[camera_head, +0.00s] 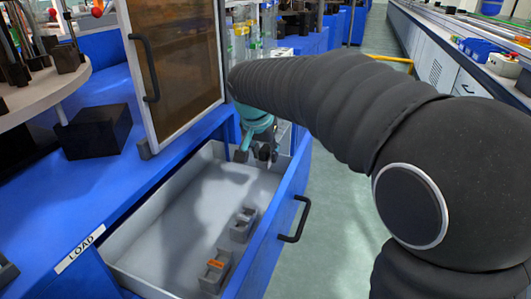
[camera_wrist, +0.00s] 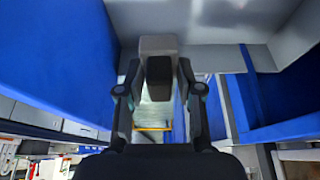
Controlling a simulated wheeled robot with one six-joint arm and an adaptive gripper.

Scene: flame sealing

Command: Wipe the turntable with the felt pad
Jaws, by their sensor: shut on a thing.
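My gripper (camera_wrist: 158,88) is shut on a small block with a dark face and a grey part behind it. I take this to be the felt pad (camera_wrist: 159,72). In the head view my gripper (camera_head: 257,153) is at the far end of the open drawer, partly hidden by my black-sleeved arm; the pad cannot be made out there. The turntable (camera_head: 28,105) is the pale round disc at the upper left, cut by the picture edge, with several dark blocks on it. My gripper is well apart from it, to the right.
The open grey-floored drawer (camera_head: 180,230) holds two small grey holders (camera_head: 243,224), the nearer (camera_head: 215,270) with an orange part. A brown-tinted door panel (camera_head: 178,60) stands between the turntable and my gripper. A black box (camera_head: 97,131) sits below the turntable. Green floor (camera_head: 335,220) lies clear at right.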

